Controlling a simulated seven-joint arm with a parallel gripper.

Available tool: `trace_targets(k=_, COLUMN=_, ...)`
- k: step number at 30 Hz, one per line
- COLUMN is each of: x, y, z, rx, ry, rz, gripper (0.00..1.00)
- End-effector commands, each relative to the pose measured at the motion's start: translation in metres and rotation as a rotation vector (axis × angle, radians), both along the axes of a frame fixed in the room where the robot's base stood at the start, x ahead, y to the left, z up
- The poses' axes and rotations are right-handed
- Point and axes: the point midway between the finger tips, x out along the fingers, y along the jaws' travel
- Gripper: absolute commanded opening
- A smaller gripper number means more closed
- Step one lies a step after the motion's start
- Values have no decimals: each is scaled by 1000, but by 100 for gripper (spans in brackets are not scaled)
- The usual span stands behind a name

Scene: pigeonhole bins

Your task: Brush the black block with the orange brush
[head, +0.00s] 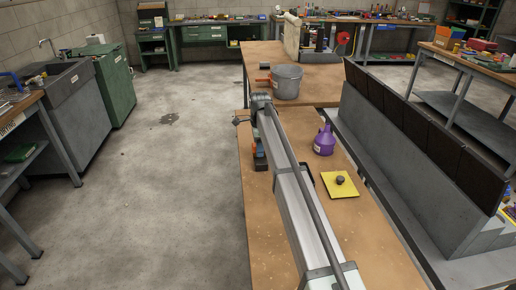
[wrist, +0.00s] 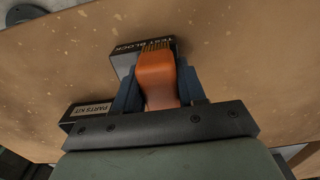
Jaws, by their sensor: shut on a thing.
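The orange brush (wrist: 158,78) is held between the blue fingers of my gripper (wrist: 160,88) in the wrist view. Its bristles point away from the gripper and overlap the face of the black block (wrist: 124,58), labelled "TEST BLOCK". Whether they touch it I cannot tell. The brush hides much of the block. In the head view my arm covers most of this area. A bit of orange (head: 256,140) and a dark shape (head: 260,162) show at the arm's left side.
A black box (wrist: 76,112) labelled "PARTS KIT" lies left of the gripper. A grey bucket (head: 287,82) stands farther back. The bench's front right is clear.

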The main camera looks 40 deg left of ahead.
Motion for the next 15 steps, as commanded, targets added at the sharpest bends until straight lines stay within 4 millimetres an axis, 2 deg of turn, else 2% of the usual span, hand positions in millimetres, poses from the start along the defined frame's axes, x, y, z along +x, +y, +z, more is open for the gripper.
trace_targets(k=6, x=10, y=-10, z=-1, rx=0, ry=0, rz=0, gripper=5)
trace_targets(k=15, x=10, y=-10, z=-1, rx=0, ry=0, rz=1, gripper=5)
